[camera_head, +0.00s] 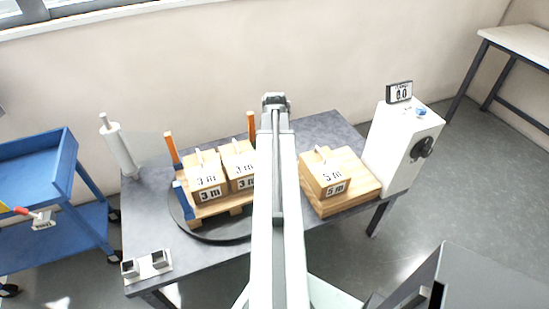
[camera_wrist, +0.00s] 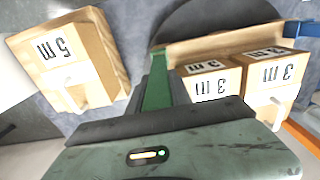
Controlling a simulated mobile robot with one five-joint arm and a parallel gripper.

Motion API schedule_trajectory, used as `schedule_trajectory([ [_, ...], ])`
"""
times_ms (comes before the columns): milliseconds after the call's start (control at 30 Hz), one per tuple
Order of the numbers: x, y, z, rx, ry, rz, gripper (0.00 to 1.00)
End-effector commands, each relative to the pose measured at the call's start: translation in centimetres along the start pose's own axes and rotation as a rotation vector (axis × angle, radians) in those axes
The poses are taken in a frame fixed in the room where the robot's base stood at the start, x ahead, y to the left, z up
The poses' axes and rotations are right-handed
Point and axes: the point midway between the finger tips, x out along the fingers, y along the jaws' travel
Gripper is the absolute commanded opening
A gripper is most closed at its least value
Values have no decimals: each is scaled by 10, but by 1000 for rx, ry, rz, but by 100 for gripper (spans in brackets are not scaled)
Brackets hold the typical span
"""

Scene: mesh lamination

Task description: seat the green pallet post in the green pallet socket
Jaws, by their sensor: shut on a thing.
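The green pallet post (camera_wrist: 158,88) is between the jaws of my gripper (camera_wrist: 162,98) in the wrist view, and the gripper is shut on it. The post's far end shows at the corner of the wooden pallet (camera_wrist: 215,44). I cannot tell whether it is inside a socket or just above it. The green socket itself is not distinguishable. In the head view my arm hides the post, the gripper and the pallet's near right corner. The pallet (camera_head: 215,207) carries two wooden boxes marked 3 m (camera_head: 207,178).
The pallet rests on a black round turntable (camera_head: 213,235). Orange posts (camera_head: 172,150) and a blue post (camera_head: 184,197) stand at its other corners. A 5 m box (camera_head: 325,172) on a wooden board is to the right, beside a white machine (camera_head: 399,147). A blue cart (camera_head: 40,170) stands left.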

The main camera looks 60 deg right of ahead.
Motion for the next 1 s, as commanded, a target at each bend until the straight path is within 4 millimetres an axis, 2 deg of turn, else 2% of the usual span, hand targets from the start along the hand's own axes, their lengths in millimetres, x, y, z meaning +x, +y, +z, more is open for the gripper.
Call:
schedule_trajectory([
  [267, 1, -1, 0, -1, 0, 0, 0],
  [1000, 20, -1, 0, -1, 0, 0, 0],
])
